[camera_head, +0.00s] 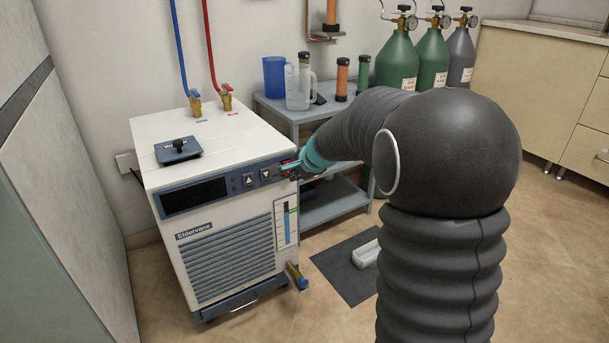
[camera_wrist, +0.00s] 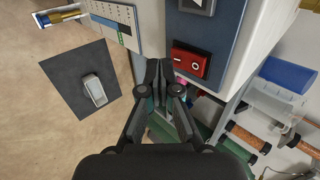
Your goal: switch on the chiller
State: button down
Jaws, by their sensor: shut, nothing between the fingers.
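The chiller (camera_head: 225,235) is a white box with a blue-grey control strip, at the left in the head view. Its display (camera_head: 194,197) is dark. Its red rocker switch (camera_wrist: 191,62), marked with a line and a circle, shows in the wrist view at the end of the control strip. In the head view the switch (camera_head: 287,162) is partly hidden by my gripper. My gripper (camera_wrist: 160,66) is shut and empty, with its fingertips just left of the switch in the wrist view. I cannot tell whether the fingertips touch the panel.
A blue-grey shelf (camera_head: 335,108) with a blue cup (camera_head: 275,77), a clear jug (camera_head: 298,88) and capped tubes stands behind the chiller. Gas cylinders (camera_head: 398,60) stand at the back. A dark mat (camera_head: 345,268) with a white object lies on the floor to the right.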

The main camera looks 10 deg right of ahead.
jog(key=shift+w+a+f, duration=0.1)
jog(key=shift+w+a, duration=0.2)
jog(key=shift+w, duration=0.45)
jog(key=shift+w+f, duration=0.1)
jog(key=shift+w, duration=0.15)
jog(key=shift+r+p, duration=0.75)
jog(key=shift+r, duration=0.1)
